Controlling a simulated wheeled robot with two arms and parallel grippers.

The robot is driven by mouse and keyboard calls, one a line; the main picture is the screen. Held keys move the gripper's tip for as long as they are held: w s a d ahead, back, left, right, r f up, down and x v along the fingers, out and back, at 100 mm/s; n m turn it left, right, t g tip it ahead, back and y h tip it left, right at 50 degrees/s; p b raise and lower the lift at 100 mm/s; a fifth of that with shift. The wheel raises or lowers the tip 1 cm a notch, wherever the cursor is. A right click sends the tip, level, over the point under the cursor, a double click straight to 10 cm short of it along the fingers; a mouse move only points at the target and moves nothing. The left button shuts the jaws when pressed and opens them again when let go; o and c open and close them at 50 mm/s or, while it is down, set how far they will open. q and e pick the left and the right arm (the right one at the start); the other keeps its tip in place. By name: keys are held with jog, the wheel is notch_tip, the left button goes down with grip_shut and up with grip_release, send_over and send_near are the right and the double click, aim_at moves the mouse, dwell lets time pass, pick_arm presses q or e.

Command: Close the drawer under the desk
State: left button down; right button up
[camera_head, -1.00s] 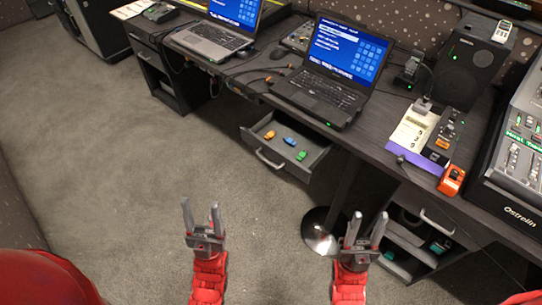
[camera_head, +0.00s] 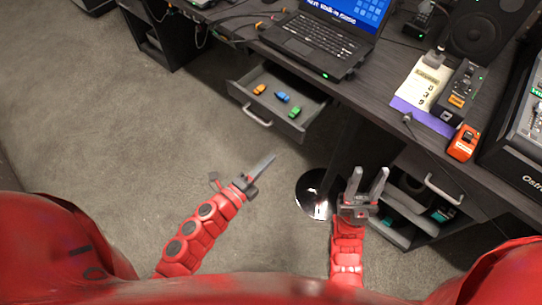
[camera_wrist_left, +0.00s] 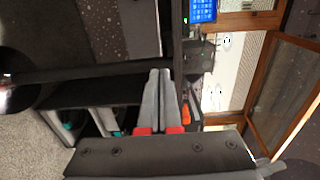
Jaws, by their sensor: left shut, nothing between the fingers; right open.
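The drawer (camera_head: 247,108) under the desk (camera_head: 375,118) is pulled open, with a light handle (camera_head: 257,117) on its front. An orange, a blue and a green toy car (camera_head: 294,112) lie inside it. My left gripper (camera_head: 264,167) is shut and empty, in front of and below the drawer, apart from it and pointing up to the right. In the left wrist view its fingers (camera_wrist_left: 160,100) are together, with the desk's underside and shelves beyond. My right gripper (camera_head: 368,183) is open and empty, near the desk's lower right cabinet.
A laptop (camera_head: 312,45) stands on the desk above the drawer. A round shiny stand base (camera_head: 312,192) is on the floor between my grippers. An open cabinet (camera_head: 420,205) with a handle is at right. Carpet (camera_head: 130,140) to the left is clear.

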aim_at(299, 131)
pick_arm(q)
jog(key=p+x, duration=0.1)
jog(key=x, duration=1)
jog(key=shift+w+d, duration=0.15)
jog(key=b+x, duration=0.6)
jog(key=x, duration=1.3)
jog(key=shift+f+b, duration=0.15)
jog(key=shift+b, duration=0.15)
jog(key=shift+w+d, duration=0.3)
jog(key=shift+w, duration=0.05)
jog(key=shift+r, duration=0.35)
jog(key=shift+r, duration=0.15)
